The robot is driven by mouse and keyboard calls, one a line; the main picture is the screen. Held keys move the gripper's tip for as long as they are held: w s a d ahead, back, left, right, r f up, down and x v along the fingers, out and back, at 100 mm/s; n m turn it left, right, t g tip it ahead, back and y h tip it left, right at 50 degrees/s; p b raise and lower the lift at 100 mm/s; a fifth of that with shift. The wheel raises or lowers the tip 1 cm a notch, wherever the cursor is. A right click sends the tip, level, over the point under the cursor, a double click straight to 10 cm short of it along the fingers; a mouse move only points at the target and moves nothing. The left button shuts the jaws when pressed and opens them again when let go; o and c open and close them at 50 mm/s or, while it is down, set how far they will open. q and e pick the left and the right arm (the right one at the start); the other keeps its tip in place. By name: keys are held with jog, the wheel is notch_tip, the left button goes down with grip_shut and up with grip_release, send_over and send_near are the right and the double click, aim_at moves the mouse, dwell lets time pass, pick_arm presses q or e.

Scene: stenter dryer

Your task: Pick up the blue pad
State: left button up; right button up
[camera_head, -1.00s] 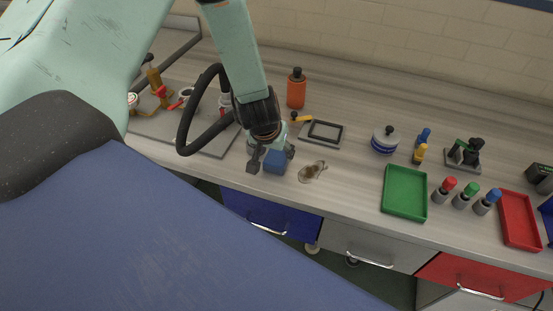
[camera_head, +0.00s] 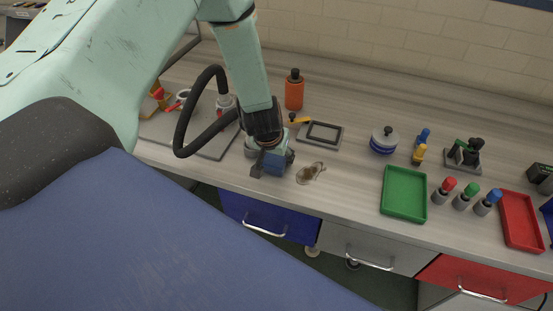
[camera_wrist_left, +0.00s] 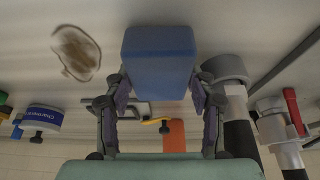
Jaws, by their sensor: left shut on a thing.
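The blue pad (camera_head: 273,161) is a small blue block near the front edge of the worktop. My left gripper (camera_head: 272,163) comes down from above and is shut on the pad, with a finger on either side. In the left wrist view the blue pad (camera_wrist_left: 158,62) sits between the two fingertips (camera_wrist_left: 158,88). I cannot tell whether the pad is lifted off the worktop. My right gripper is not in view.
A brown stain (camera_head: 310,173) lies just right of the pad. A black-framed grey plate (camera_head: 321,134) and an orange bottle (camera_head: 294,92) stand behind. A green tray (camera_head: 404,193) is further right. Drawers, including a blue one (camera_head: 268,219), lie below the front edge.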

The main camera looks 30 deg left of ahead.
aim_at(275, 156)
pick_arm(q)
jog(key=shift+s+a+r, duration=0.1)
jog(key=shift+a+r, duration=0.05)
notch_tip(275, 156, up, 18)
jog(key=p, duration=0.9)
